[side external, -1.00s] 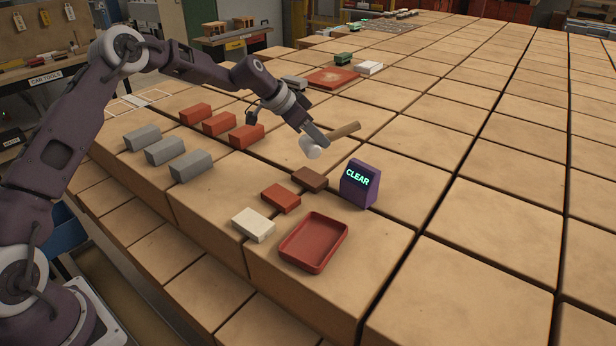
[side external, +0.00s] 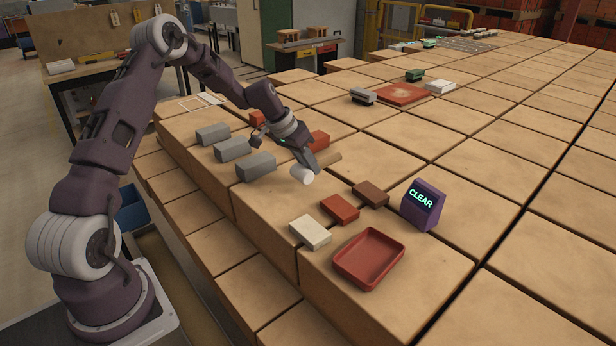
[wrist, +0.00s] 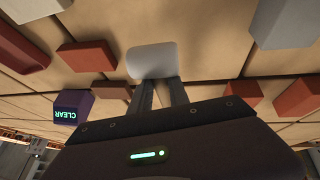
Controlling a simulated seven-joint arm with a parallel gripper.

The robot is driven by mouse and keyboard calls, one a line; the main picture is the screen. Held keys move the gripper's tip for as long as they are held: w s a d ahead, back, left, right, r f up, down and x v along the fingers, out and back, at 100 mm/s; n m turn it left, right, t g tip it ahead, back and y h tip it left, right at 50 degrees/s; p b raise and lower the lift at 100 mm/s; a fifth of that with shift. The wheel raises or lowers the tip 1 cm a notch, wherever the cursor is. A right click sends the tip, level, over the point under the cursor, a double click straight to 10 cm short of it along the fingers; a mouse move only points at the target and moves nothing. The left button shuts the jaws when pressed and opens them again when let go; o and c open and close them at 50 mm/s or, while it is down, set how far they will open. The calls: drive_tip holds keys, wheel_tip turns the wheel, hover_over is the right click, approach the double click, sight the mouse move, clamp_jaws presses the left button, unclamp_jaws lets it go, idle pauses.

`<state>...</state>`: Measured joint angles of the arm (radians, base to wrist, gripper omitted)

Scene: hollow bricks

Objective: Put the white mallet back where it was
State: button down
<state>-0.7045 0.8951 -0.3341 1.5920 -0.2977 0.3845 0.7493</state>
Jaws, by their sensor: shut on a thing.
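The white mallet has a white cylindrical head (side external: 302,175) and a brown handle (side external: 327,160). My gripper (side external: 303,160) is shut on the mallet, between the grey bricks and the loose red brick. The mallet appears to be held above the surface, but the gap is hard to judge.
Several grey (side external: 256,166) and red (side external: 318,140) bricks stand in rows around my gripper. To the right are a white brick (side external: 310,232), a red brick (side external: 340,209), a brown brick (side external: 370,194), a red tray (side external: 368,260) and a purple CLEAR sign (side external: 423,205).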

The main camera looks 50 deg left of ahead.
drive_tip(key=shift+f, duration=1.6)
drive_tip(key=c, duration=1.3)
unclamp_jaws()
drive_tip(key=shift+f, duration=0.1)
drive_tip(key=shift+o, duration=0.2)
